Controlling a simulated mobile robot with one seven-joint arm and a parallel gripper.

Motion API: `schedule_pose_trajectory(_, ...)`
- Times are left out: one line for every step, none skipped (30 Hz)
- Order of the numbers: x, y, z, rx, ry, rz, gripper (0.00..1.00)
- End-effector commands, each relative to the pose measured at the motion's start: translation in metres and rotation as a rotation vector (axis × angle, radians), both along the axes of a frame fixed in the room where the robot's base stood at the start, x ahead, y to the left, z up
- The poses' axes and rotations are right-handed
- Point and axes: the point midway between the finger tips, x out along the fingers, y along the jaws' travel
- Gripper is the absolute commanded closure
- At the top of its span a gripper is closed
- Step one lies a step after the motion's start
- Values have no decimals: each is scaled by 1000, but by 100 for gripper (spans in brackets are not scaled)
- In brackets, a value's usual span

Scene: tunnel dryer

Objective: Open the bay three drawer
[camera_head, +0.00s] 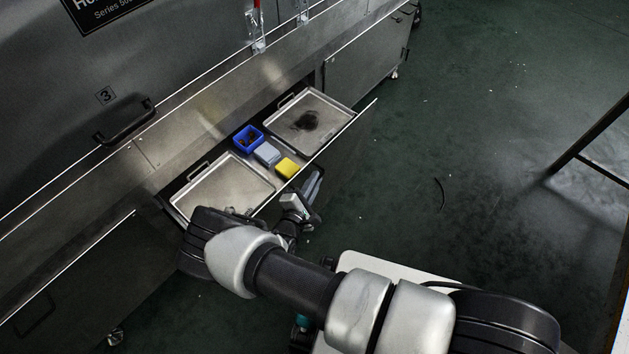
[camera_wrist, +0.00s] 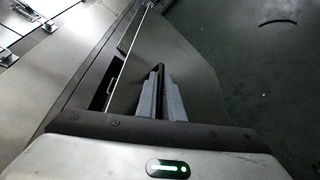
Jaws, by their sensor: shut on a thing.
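A wide drawer (camera_head: 318,150) below the steel dryer wall stands pulled out, its inside showing. The panel above and left of it bears a "3" label (camera_head: 105,95). My gripper (camera_head: 313,185) is low at the outer side of the drawer front, near its middle. In the wrist view, my gripper's fingers (camera_wrist: 163,95) lie close together against the drawer front (camera_wrist: 172,52).
Inside the drawer are two metal trays (camera_head: 222,190) (camera_head: 310,112), the farther with a dark patch, and a blue bin (camera_head: 247,138), a grey box (camera_head: 267,153) and a yellow box (camera_head: 287,168). A black handle (camera_head: 125,122) juts from the wall. Green floor (camera_head: 470,130) to the right is mostly clear.

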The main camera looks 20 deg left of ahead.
Motion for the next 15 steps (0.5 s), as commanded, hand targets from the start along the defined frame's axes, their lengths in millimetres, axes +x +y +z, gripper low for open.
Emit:
schedule_pose_trajectory(-1,1,-1,2,2,2,100)
schedule_pose_trajectory(-1,1,-1,2,2,2,100)
schedule_pose_trajectory(-1,1,-1,2,2,2,100)
schedule_pose_trajectory(-1,1,-1,2,2,2,100)
schedule_pose_trajectory(-1,1,-1,2,2,2,100)
schedule_pose_trajectory(-1,1,-1,2,2,2,100)
schedule_pose_trajectory(-1,1,-1,2,2,2,100)
schedule_pose_trajectory(-1,1,-1,2,2,2,100)
schedule_pose_trajectory(-1,1,-1,2,2,2,100)
schedule_pose_trajectory(-1,1,-1,2,2,2,88)
schedule_pose_trajectory(-1,1,-1,2,2,2,85)
schedule_pose_trajectory(-1,1,-1,2,2,2,85)
schedule_pose_trajectory(-1,1,-1,1,2,1,85)
schedule_pose_trajectory(-1,1,-1,1,2,1,85)
schedule_pose_trajectory(-1,1,0,1,2,1,85)
